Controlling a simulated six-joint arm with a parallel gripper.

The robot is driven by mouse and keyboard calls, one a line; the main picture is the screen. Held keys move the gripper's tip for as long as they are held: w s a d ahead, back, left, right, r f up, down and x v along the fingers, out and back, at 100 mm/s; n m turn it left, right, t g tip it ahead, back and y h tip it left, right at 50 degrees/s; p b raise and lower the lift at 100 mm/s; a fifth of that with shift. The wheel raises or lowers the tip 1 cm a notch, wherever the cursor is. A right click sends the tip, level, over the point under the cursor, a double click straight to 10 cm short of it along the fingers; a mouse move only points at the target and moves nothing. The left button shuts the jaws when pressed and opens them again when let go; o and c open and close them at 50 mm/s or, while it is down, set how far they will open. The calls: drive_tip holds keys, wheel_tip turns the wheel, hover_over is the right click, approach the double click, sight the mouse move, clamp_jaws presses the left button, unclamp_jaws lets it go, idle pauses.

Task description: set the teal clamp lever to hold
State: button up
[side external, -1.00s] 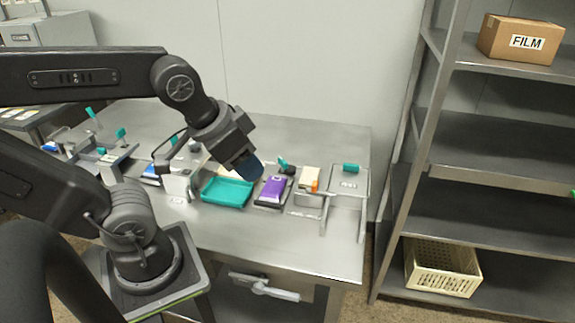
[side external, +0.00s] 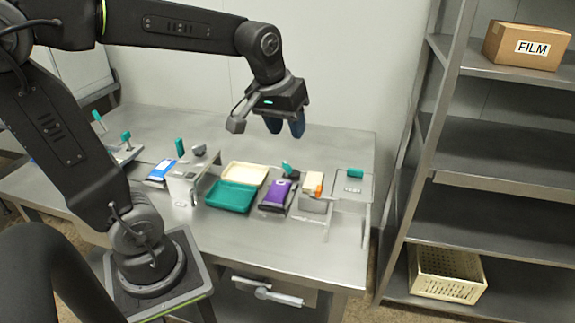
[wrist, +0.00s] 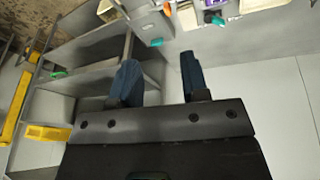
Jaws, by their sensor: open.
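Several teal handles show on the bench in the side view, and I cannot tell for certain which is the clamp lever. One short teal lever (side external: 287,167) sits on a black mount behind a purple pack (side external: 278,191). A teal handle (side external: 355,173) lies at the right end on a grey frame. An upright teal handle (side external: 180,147) stands to the left, near a grey bracket. My gripper (side external: 286,130) is open and empty, raised above the back of the bench with its blue fingers down. In the wrist view my gripper (wrist: 159,62) shows two parted blue fingers with nothing between them.
A teal tray (side external: 230,197) and a cream tray (side external: 245,173) lie mid-bench. An orange-and-cream item (side external: 313,182) stands beside the purple pack. A blue-and-white pack (side external: 161,170) lies left. Metal shelving (side external: 460,120) rises at the right. The bench's front right (side external: 300,245) is clear.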

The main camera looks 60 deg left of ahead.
drive_tip(key=w+a+f+n+g, duration=0.1)
drive_tip(key=w+a+f+n, duration=0.15)
drive_tip(key=w+a, duration=0.35)
drive_tip(key=n+g, duration=0.3)
drive_tip(key=n, duration=0.6)
hover_over(287, 165)
wheel_tip(287, 165, down, 12)
drive_tip(key=shift+h, duration=0.4)
wheel_tip(287, 165, down, 13)
drive_tip(key=shift+f, duration=0.2)
drive_tip(key=shift+c, duration=0.4)
drive_tip(key=shift+w, duration=0.1)
clamp_jaws()
